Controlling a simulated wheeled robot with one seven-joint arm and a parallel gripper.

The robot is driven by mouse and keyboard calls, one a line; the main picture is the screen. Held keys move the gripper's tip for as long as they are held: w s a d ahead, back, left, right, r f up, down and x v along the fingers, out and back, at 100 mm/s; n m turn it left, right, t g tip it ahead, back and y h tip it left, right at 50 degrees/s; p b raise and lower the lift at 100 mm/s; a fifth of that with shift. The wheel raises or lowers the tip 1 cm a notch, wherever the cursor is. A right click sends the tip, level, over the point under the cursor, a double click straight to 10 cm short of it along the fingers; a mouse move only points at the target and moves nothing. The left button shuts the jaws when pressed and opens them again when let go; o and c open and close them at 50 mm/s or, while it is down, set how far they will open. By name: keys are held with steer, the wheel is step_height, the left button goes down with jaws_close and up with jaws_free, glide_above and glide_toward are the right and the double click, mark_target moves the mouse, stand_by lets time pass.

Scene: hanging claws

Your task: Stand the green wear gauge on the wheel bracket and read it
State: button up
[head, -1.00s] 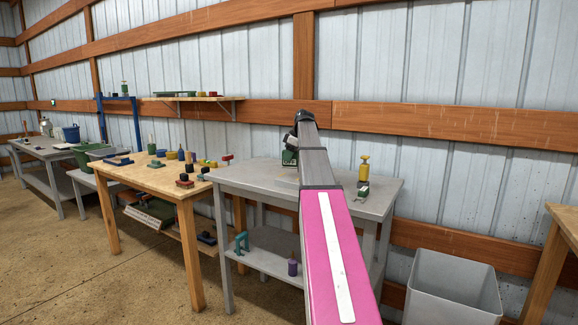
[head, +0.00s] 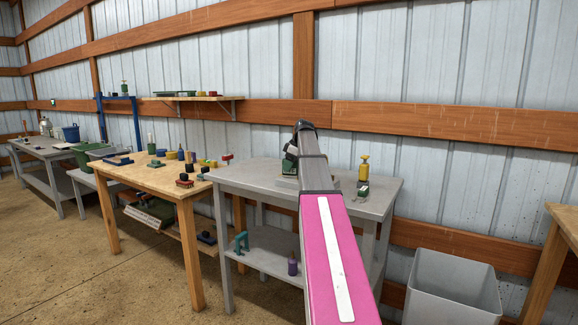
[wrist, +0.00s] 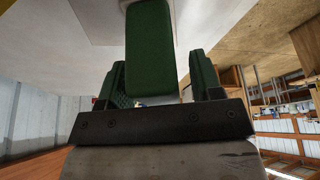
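In the wrist view a green block (wrist: 150,45), which I take for the wear gauge, lies between or just beyond the two fingers of my gripper (wrist: 158,72). Bare space shows between the block and the right finger, and I see no clear grip. The fingers stand apart. In the head view my gripper (head: 291,152) is over the back of the grey table, partly hidden by my arm. A green thing (head: 289,169) shows just under it, above a pale plate (head: 286,183). I cannot make out which part is the wheel bracket.
The grey table (head: 240,178) also holds a small green-and-white thing (head: 363,188) and a yellow bottle-like thing (head: 364,170) at right. A wooden table (head: 130,176) with several small parts stands left. A grey bin (head: 452,285) stands on the floor at right.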

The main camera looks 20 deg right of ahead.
steer(key=v, duration=1.2)
steer(key=shift+s, duration=0.1)
